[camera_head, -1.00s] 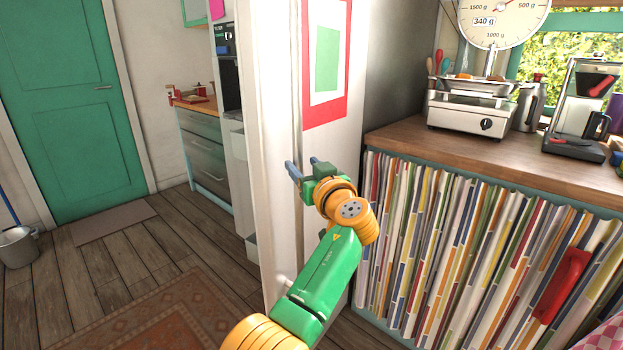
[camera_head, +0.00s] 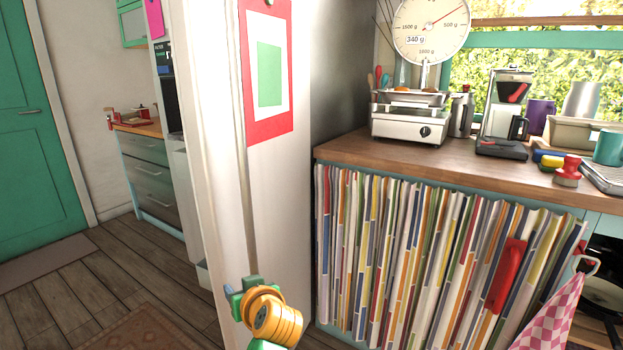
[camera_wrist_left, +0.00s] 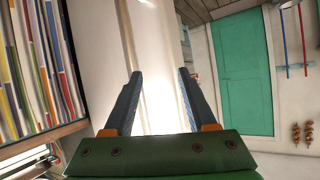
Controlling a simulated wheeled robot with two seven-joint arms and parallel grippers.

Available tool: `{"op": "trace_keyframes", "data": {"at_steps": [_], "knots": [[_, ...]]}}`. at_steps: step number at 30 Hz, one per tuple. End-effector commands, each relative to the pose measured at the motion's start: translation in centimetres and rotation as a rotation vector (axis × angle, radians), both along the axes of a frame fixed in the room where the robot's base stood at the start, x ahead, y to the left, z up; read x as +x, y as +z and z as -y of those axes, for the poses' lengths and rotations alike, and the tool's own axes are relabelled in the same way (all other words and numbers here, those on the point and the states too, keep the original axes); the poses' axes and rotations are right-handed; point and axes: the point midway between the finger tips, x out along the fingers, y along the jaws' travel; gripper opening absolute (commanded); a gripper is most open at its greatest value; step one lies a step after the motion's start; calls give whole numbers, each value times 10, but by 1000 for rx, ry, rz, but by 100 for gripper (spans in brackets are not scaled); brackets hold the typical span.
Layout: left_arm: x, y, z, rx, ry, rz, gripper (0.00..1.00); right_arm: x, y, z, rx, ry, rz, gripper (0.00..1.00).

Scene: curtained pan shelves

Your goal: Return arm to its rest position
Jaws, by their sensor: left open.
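My left arm comes in low in the head view, in front of the white wall end. Its left gripper (camera_head: 232,291) is small and partly hidden there behind the orange wrist joint. In the left wrist view the left gripper (camera_wrist_left: 159,100) shows two dark fingers spread apart, with nothing between them. The white wall end (camera_wrist_left: 155,60) lies beyond the fingers. My right gripper is in neither view.
A striped curtain (camera_head: 420,260) hangs under the wooden counter (camera_head: 350,146), right of the arm. The counter holds a scale (camera_head: 410,118) and a coffee maker (camera_head: 507,115). A green door (camera_head: 35,130) stands far left. Plank floor (camera_head: 110,265) is open there.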

Motion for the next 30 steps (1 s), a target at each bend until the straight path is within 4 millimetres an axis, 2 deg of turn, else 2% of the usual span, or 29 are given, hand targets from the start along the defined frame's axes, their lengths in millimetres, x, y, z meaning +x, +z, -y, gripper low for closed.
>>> {"op": "trace_keyframes", "data": {"at_steps": [1,3,6,9,12,15,22,23,30], "knots": [[-24,-45,-10,-31,-19,-100,57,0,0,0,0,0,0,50],[-62,-96,-17,-73,-70,-229,57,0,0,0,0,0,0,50],[-113,-144,-21,-115,-150,-371,57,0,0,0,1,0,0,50],[-160,-172,-21,-142,-233,-479,57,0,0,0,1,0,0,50],[-201,-189,-17,-163,-319,-566,57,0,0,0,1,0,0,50],[-238,-197,-12,-176,-406,-638,57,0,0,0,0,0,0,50],[-317,-198,6,-211,-619,-780,57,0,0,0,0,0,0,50],[-322,-200,8,-213,-639,-793,57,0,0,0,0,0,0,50],[-314,-270,9,-224,-631,-831,57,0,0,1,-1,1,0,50]]}}
